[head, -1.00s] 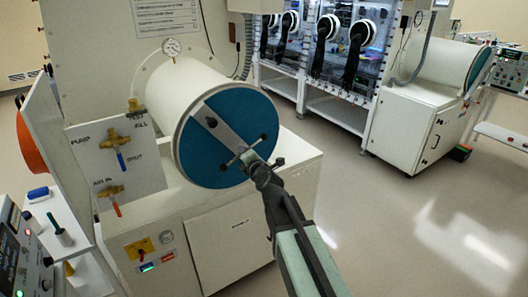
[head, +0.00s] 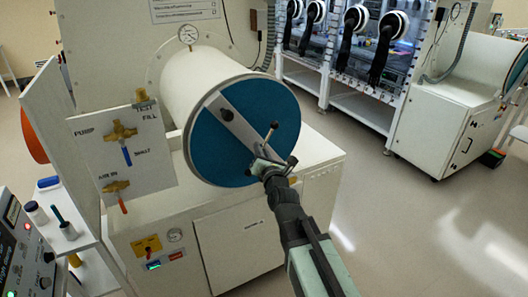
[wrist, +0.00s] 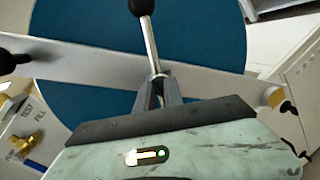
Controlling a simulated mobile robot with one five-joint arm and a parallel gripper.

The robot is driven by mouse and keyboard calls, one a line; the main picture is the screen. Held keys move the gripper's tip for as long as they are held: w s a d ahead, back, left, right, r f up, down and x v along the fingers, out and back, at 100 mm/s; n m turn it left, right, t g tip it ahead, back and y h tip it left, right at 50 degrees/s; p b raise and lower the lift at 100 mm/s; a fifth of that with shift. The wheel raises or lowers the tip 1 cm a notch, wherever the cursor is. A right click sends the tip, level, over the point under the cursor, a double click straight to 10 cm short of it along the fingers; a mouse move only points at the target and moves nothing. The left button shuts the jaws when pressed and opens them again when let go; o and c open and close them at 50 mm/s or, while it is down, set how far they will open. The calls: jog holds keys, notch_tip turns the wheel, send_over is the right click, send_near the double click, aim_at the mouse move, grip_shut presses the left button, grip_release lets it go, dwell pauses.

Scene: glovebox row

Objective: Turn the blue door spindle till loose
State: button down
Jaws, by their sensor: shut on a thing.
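The blue round door (head: 222,150) closes the end of a white horizontal cylinder. A grey bar (head: 232,122) crosses it at a slant. The spindle's handle, a thin metal rod with a dark ball end (head: 273,127), stands in front of the bar's lower right part. My gripper (head: 268,167) is at the handle, in front of the door's lower right edge. In the wrist view the jaws (wrist: 157,92) are shut on the rod (wrist: 151,45), whose black ball (wrist: 141,6) points up. The blue door (wrist: 95,55) and bar (wrist: 85,66) lie behind. The spindle's hub is largely hidden.
A panel with brass valves (head: 120,131) stands left of the door, with a gauge (head: 188,34) above the cylinder. The white cabinet (head: 237,242) is below. Gloveboxes (head: 350,50) and another cabinet (head: 445,130) stand right, with open floor between.

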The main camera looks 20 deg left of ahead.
jog(key=shift+a+r, duration=0.15)
jog(key=c, duration=1.5)
grip_release()
jog(key=shift+a, duration=0.15)
